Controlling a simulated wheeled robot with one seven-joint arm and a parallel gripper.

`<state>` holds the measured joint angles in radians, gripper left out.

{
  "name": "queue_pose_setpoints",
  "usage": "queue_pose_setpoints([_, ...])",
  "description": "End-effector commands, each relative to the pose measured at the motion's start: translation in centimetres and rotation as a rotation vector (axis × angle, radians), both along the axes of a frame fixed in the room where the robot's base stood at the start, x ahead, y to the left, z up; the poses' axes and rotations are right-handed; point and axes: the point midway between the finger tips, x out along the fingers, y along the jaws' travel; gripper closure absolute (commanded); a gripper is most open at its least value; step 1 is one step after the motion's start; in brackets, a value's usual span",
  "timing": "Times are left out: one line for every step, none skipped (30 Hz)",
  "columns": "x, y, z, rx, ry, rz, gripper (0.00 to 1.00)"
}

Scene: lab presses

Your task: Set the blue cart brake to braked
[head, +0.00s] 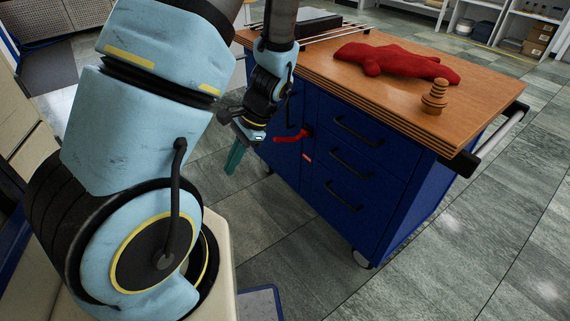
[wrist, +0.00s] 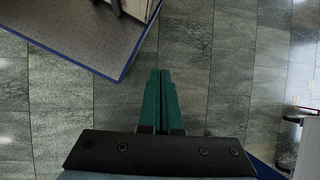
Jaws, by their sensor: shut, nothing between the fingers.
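The blue cart (head: 345,205) stands right of my arm in the head view, with a wooden top and drawers. A red lever (head: 290,137) sticks out from a dark pivot on its front face and points left, nearly level. A small red mark (head: 307,157) is on the face below the pivot. I take the lever to be the brake. My gripper (head: 234,160) has green fingers pointing down, left of the lever and apart from it. In the wrist view my gripper (wrist: 160,85) is shut and empty, with floor behind it. I cannot identify the lever in the wrist view.
A red cloth-like figure (head: 390,62) and a ringed wooden peg (head: 434,97) lie or stand on the cart top. A push handle (head: 497,140) juts from the cart's right end. Shelves (head: 500,22) stand at the back. The tiled floor (head: 460,250) right of the cart is clear.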

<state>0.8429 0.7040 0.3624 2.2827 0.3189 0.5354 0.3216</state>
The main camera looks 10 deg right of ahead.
Motion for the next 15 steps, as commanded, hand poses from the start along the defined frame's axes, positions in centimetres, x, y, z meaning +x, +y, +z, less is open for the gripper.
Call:
queue_pose_setpoints([0.2, -0.5, -3.8, 0.076, 0.031, -0.116, 1.00])
queue_pose_setpoints([0.4, -0.6, -5.1, 0.121, 0.048, -0.182, 1.00])
queue_pose_setpoints([0.9, -0.8, -6.7, 0.181, 0.066, -0.271, 1.00])
queue_pose_setpoints([1.2, -1.1, -7.9, 0.227, 0.079, -0.339, 1.00])
queue_pose_setpoints([1.6, -1.3, -8.9, 0.277, 0.092, -0.406, 1.00])
queue_pose_setpoints([2.2, -1.8, -10.3, 0.343, 0.105, -0.495, 1.00])
queue_pose_setpoints([2.7, -2.1, -11.3, 0.395, 0.115, -0.561, 1.00])
queue_pose_setpoints([3.3, -2.6, -12.2, 0.448, 0.122, -0.629, 1.00])
queue_pose_setpoints([4.0, -3.4, -13.2, 0.523, 0.130, -0.718, 1.00])
queue_pose_setpoints([4.5, -4.0, -14.0, 0.579, 0.136, -0.783, 1.00])
queue_pose_setpoints([5.1, -4.8, -14.7, 0.638, 0.138, -0.848, 1.00])
queue_pose_setpoints([5.8, -6.0, -15.5, 0.718, 0.140, -0.932, 1.00])
queue_pose_setpoints([6.3, -7.0, -16.1, 0.778, 0.140, -0.995, 1.00])
queue_pose_setpoints([6.8, -8.0, -16.5, 0.838, 0.138, -1.052, 1.00])
queue_pose_setpoints([7.3, -9.5, -17.1, 0.917, 0.134, -1.126, 1.00])
